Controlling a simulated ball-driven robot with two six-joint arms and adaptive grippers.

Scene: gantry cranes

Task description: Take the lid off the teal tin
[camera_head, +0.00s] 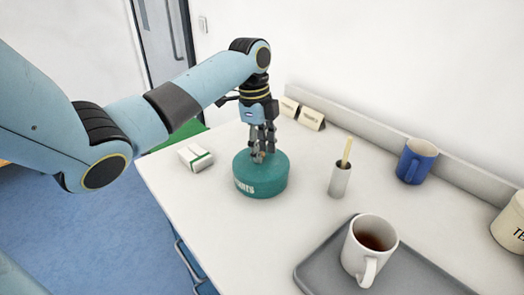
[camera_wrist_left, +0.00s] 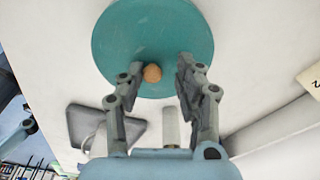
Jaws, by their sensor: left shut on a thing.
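The teal tin (camera_head: 262,186) stands upright on the white counter, with white lettering on its side. Its round teal lid (camera_head: 279,163) sits on top. In the left wrist view the lid (camera_wrist_left: 125,38) fills the upper middle, with a small tan knob (camera_wrist_left: 152,73) on it. My left gripper (camera_head: 259,154) points down over the lid and is shut on the knob. Its fingers (camera_wrist_left: 155,76) stand on either side of the knob in the left wrist view. I see no clear gap between lid and tin. My right gripper is not in view.
A white and green box (camera_head: 195,158) lies left of the tin. Small signs (camera_head: 311,119) stand behind.

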